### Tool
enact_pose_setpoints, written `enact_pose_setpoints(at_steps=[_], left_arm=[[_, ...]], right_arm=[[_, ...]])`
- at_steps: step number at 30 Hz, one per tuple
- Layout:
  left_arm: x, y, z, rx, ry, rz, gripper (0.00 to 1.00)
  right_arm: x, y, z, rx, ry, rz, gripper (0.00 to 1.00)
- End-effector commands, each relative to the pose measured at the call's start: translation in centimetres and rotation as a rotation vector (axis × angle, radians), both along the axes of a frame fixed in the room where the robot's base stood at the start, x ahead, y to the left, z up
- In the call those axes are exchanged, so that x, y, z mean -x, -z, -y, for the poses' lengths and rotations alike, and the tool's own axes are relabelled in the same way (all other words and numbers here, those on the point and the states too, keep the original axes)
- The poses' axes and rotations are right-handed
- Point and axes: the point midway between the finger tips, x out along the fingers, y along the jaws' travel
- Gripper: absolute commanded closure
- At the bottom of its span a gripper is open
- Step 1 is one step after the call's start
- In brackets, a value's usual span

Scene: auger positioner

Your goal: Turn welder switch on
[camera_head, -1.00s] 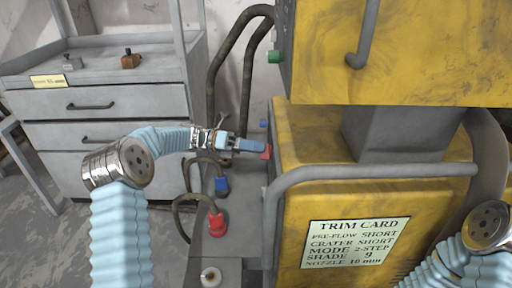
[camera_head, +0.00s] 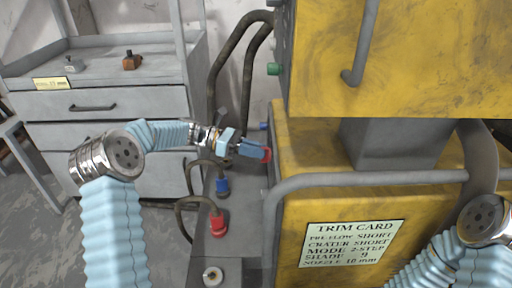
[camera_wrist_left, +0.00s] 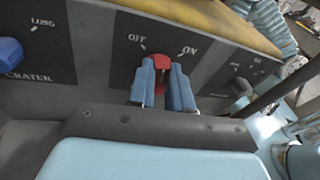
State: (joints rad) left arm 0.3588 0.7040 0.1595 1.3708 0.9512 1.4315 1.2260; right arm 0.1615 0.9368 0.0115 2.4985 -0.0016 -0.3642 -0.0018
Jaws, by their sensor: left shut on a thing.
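The welder is a large yellow machine (camera_head: 400,60) with a dark control panel on its left side. Its red switch knob (camera_wrist_left: 160,62) sits between the OFF label (camera_wrist_left: 136,38) and the ON label (camera_wrist_left: 188,51) in the left wrist view. My left gripper (camera_wrist_left: 164,82) is shut on this red knob, one blue finger on each side. The knob's exact pointing is partly hidden by the fingers. In the head view, the left gripper (camera_head: 262,152) reaches the red knob (camera_head: 267,155) at the panel's edge. My right gripper is out of view.
A blue knob (camera_wrist_left: 10,52) marked CRATER is left of the switch in the wrist view. A green knob (camera_head: 273,69) is higher up. Red (camera_head: 218,224) and blue (camera_head: 222,186) cable plugs sit below my left gripper. A grey rail (camera_head: 370,178) crosses the front.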

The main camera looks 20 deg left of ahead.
Motion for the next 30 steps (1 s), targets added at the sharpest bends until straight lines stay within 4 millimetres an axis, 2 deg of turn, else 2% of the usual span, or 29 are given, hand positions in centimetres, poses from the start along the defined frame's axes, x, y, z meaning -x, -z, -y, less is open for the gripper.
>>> enact_pose_setpoints(at_steps=[11,23,30], left_arm=[[0.5,0.1,0.1,-0.100,-0.001,0.342,1.00],[1.0,0.4,0.2,-0.199,-0.001,0.685,1.00],[1.2,0.3,0.3,-0.239,-0.001,0.829,1.00]], right_arm=[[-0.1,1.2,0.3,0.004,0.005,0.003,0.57],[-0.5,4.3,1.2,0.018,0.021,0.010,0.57],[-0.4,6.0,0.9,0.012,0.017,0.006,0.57]])
